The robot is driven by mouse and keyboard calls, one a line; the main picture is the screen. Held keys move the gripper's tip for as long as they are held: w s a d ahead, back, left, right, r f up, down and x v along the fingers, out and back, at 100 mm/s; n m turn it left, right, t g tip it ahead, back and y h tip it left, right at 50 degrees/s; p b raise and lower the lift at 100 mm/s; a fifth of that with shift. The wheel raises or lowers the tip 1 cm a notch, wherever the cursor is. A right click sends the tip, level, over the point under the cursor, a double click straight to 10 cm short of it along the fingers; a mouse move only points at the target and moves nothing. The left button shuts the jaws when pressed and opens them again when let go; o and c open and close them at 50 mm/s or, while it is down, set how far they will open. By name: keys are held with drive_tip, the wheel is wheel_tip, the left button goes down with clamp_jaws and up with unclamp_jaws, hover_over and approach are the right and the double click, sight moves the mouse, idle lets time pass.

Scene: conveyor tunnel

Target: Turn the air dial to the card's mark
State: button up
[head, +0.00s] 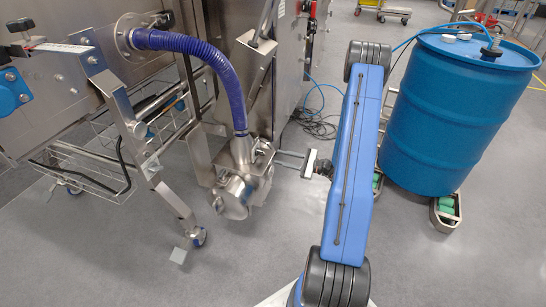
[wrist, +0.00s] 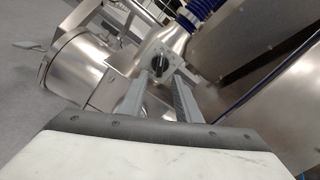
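The air dial (wrist: 160,66) is a small black knob on a round metal face in the wrist view. It sits on the steel pump housing (wrist: 100,70), by the blue hose. My gripper (wrist: 159,79) is open, its two grey fingers pointing at the dial with a gap between them. The dial shows between and just beyond the fingertips; I cannot tell whether they touch it. In the head view my gripper (head: 278,160) reaches left to the pump (head: 235,190), where the dial is too small to make out. I cannot identify the card or its mark.
A ribbed blue hose (head: 215,65) arches from the steel machine to the pump. A wire basket (head: 85,160) and a steel leg frame (head: 165,190) stand left. A blue drum (head: 445,115) stands right of my arm. Grey floor is clear in front.

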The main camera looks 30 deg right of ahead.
drive_tip(key=v, duration=1)
